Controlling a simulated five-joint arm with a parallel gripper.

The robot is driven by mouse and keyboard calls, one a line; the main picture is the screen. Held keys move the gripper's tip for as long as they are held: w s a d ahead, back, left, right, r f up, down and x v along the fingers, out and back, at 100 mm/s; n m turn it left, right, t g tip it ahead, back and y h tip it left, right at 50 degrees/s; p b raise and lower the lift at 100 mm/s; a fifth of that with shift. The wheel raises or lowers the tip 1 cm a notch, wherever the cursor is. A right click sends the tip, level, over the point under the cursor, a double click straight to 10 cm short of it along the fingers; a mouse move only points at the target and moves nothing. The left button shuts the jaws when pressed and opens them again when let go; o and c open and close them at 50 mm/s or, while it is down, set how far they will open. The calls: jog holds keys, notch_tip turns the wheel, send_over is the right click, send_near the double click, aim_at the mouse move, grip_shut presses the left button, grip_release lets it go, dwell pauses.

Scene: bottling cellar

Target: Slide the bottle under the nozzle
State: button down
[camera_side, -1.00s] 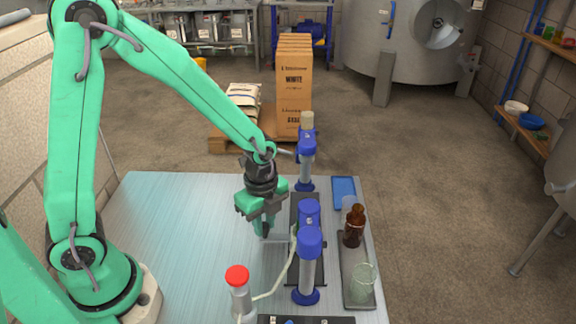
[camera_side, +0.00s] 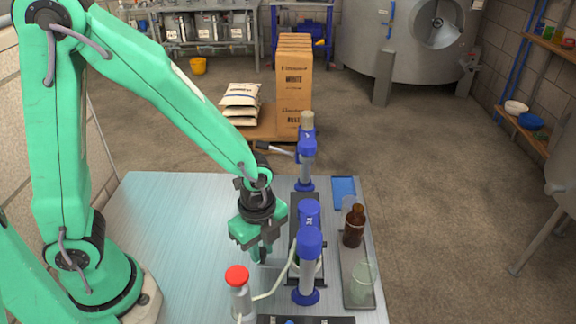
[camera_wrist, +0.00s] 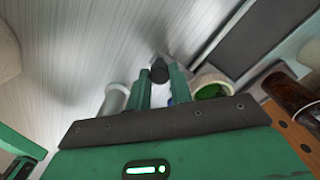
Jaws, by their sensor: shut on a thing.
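My gripper (camera_side: 263,258) is low over the bench, just left of the blue-topped stand (camera_side: 309,250). In the wrist view its green fingers (camera_wrist: 160,88) close on a small thing with a dark tip (camera_wrist: 159,70). The fingers hide most of it, and I cannot tell whether it is the bottle. A brown bottle (camera_side: 354,228) stands upright on the grey tray (camera_side: 347,267) at the right, apart from my gripper. It also shows at the right of the wrist view (camera_wrist: 287,92). I cannot make out a nozzle clearly.
A red-capped bottle (camera_side: 238,290) with a pale tube stands at the front, close to my gripper. A clear glass (camera_side: 363,281) stands on the tray. Another blue-topped stand (camera_side: 306,165) is farther back, near a blue pad (camera_side: 343,192). The bench's left side is clear.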

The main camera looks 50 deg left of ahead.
jog(key=shift+s+d, duration=0.1)
jog(key=shift+s, duration=0.05)
jog(key=c, duration=1.3)
grip_release()
jog(key=shift+o, duration=0.2)
jog(key=shift+r, duration=0.1)
jog(key=shift+r, duration=3.8)
jog(key=shift+r, duration=0.1)
jog(key=s+a+r+n+t, duration=0.2)
jog(key=a+r+n, duration=0.4)
jog(key=n, duration=0.3)
jog(key=s+a+r+n+t, duration=0.3)
jog(key=a+r+n, duration=0.2)
jog(key=n, duration=0.4)
jog(key=shift+s+a+r+t, duration=0.3)
jog(key=shift+a+r, duration=0.1)
jog(key=shift+r, duration=0.35)
